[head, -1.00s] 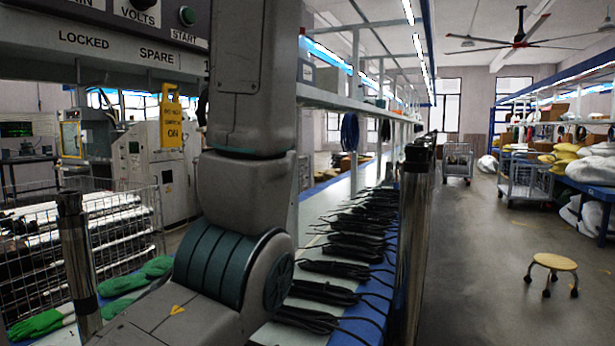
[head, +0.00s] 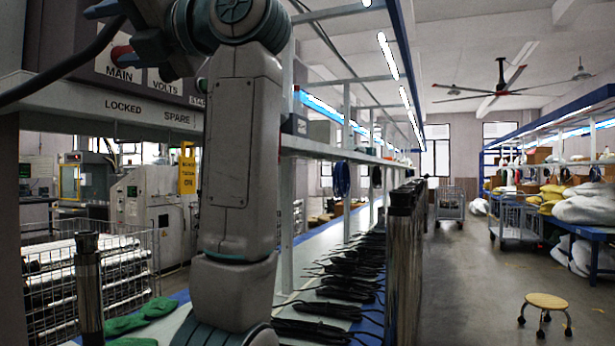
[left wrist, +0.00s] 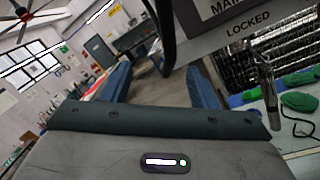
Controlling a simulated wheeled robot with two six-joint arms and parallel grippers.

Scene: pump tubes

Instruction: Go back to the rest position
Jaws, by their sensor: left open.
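My left gripper (head: 112,30) is at the top left of the head view, in front of the grey control panel (head: 190,94) with the MAIN and VOLTS labels. My left arm rises through the middle of the view and bends left at the top. Black tube bundles (head: 335,310) lie in a row on the long table, partly hidden behind my arm. My right gripper is not in view.
Green gloves (head: 145,312) lie at the lower left by a wire cage (head: 125,262). A yellow tag (head: 187,172) hangs below the panel. A stool (head: 546,302) stands on the open floor at the right.

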